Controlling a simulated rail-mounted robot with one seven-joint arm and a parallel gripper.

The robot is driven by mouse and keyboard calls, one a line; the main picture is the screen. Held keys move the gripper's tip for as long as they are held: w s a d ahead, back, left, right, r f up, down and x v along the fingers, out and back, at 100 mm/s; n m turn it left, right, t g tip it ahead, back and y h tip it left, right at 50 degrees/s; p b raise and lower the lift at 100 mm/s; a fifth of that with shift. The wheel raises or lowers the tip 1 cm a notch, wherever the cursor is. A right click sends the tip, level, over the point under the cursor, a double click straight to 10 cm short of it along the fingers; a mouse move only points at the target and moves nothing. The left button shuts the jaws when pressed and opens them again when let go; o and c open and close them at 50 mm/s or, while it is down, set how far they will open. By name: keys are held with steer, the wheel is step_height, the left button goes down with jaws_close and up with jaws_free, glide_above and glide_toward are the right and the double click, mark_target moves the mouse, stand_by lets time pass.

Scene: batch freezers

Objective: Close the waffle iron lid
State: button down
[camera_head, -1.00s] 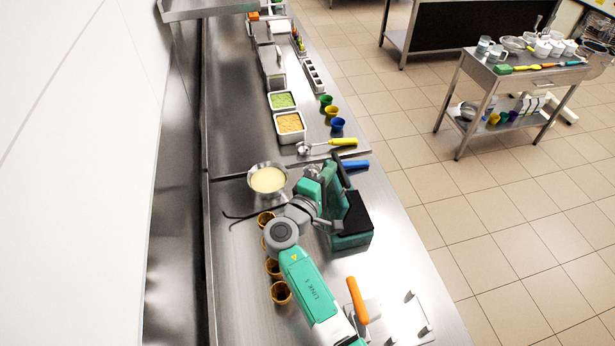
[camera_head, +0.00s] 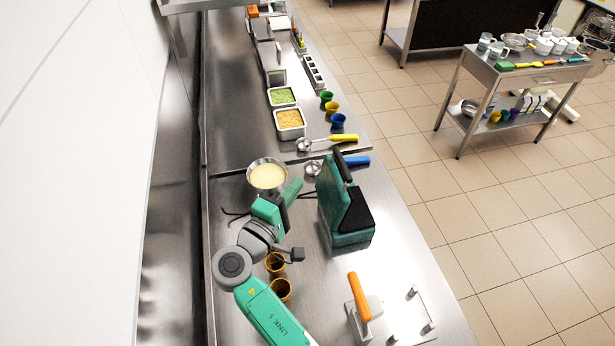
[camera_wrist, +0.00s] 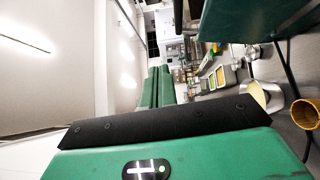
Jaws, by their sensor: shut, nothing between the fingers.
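The waffle iron (camera_head: 348,238) is a teal box on the steel counter, with a dark lower plate (camera_head: 358,212) facing up. Its teal lid (camera_head: 331,195) stands open, about upright, on the left side of the base. A black handle (camera_head: 343,168) is at its top. My gripper (camera_head: 293,190) is left of the lid, with a gap between them in the head view. Its green fingers are together and empty; they also show in the wrist view (camera_wrist: 158,85). A green panel, apparently the lid (camera_wrist: 245,15), fills the top right of the wrist view.
A bowl of batter (camera_head: 267,177) stands close behind my gripper. Waffle cups (camera_head: 281,290) are below my arm. A blue-handled scoop (camera_head: 355,160) lies behind the iron. An orange-handled tool (camera_head: 360,297) stands in front. Counter right of the iron is clear.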

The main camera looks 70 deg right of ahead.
steer(key=m+y+p, duration=0.2)
steer(key=p, duration=0.5)
glide_toward(337, 158)
steer(key=w+d, duration=0.1)
steer(key=d, duration=0.3)
steer(key=shift+s+d+t+p, duration=0.15)
steer(key=shift+s+d+p, duration=0.1)
steer(key=shift+s, duration=0.2)
steer(key=shift+s+d+t+p, duration=0.15)
steer(key=shift+s+p, duration=0.1)
steer(key=shift+s, duration=0.25)
steer(key=shift+s+d+f, duration=0.2)
steer(key=shift+s+d, duration=0.05)
steer(key=shift+s, duration=0.15)
